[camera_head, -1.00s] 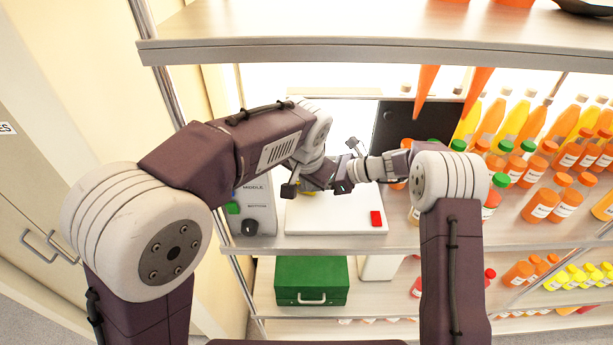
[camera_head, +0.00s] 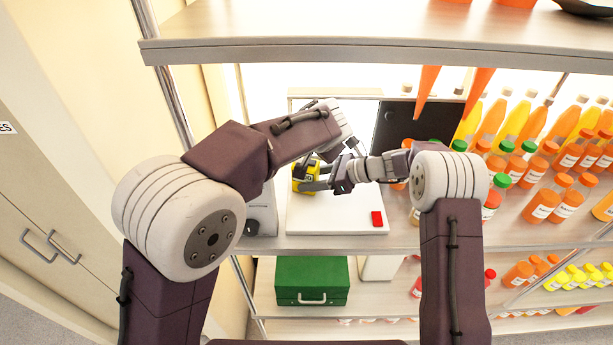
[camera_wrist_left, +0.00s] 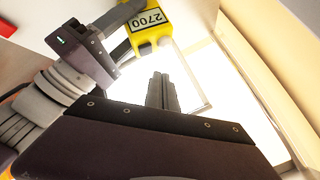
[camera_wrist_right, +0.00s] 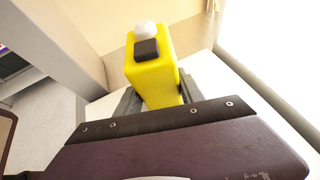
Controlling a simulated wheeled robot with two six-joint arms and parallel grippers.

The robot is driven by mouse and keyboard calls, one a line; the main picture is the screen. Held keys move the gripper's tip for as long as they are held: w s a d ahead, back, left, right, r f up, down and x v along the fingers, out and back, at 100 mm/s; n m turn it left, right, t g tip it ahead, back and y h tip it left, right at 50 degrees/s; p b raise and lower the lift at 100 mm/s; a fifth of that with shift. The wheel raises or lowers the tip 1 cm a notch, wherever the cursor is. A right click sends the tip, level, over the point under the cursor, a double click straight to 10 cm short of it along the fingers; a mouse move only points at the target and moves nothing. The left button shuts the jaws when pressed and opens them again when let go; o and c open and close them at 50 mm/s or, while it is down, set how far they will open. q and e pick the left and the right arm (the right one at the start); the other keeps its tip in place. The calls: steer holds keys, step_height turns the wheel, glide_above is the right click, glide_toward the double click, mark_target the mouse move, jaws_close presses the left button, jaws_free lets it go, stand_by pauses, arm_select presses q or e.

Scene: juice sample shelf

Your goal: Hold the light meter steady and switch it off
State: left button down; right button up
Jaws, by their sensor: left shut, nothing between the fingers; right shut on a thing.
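The light meter is a small yellow box (camera_head: 302,181) above the white board in the head view. The right wrist view shows its top, with a white dome (camera_wrist_right: 146,29) and a dark square button (camera_wrist_right: 146,49). My right gripper (camera_wrist_right: 158,95) is shut on the light meter, one finger on each side. My left gripper (camera_wrist_left: 161,92) is shut and empty, apart from the meter. In the head view my left arm partly hides its own fingers.
A dark panel (camera_head: 400,122) stands behind. Juice bottles (camera_head: 541,206) crowd the right. An upper shelf (camera_head: 370,52) overhangs.

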mark_target(312, 164)
arm_select(q)
steer(key=shift+f, duration=1.25)
stand_by(1.0)
steer(key=shift+f, duration=0.4)
steer(key=shift+f, duration=0.3)
stand_by(0.4)
steer(key=shift+r, duration=0.75)
step_height(312, 164, up, 6)
